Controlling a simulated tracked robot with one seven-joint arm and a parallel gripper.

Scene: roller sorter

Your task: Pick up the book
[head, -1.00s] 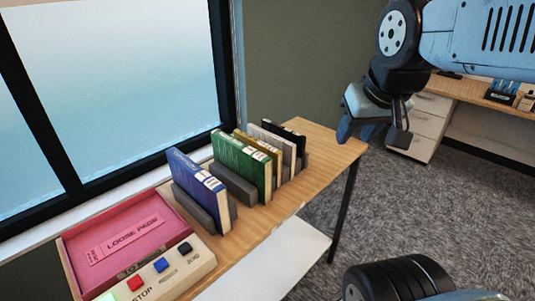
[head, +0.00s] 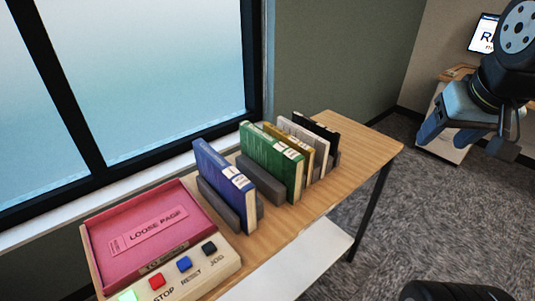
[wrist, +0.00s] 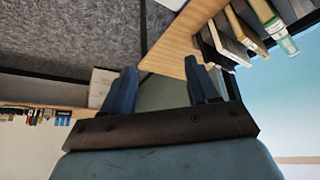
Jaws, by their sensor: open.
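Several books stand upright in grey holders on a wooden table in the head view. A blue book (head: 223,183) is nearest, then a green book (head: 271,162), a yellow-brown book (head: 289,146), a white-grey book (head: 305,140) and a black book (head: 318,130). The task does not say which book is meant. My gripper (head: 468,140) is up at the right, away from the table and the books. In the wrist view my gripper (wrist: 163,88) is open, with nothing between its fingers. Some of the books show at that view's upper right.
A pink tray (head: 97,255) marked "LOOSE PAGE" and a button panel (head: 222,262) occupy the table's near end. A window (head: 150,70) is behind the table. The table's right end (head: 370,152) is bare, with carpeted floor (head: 390,240) beyond it. A desk with a screen (head: 483,33) stands far right.

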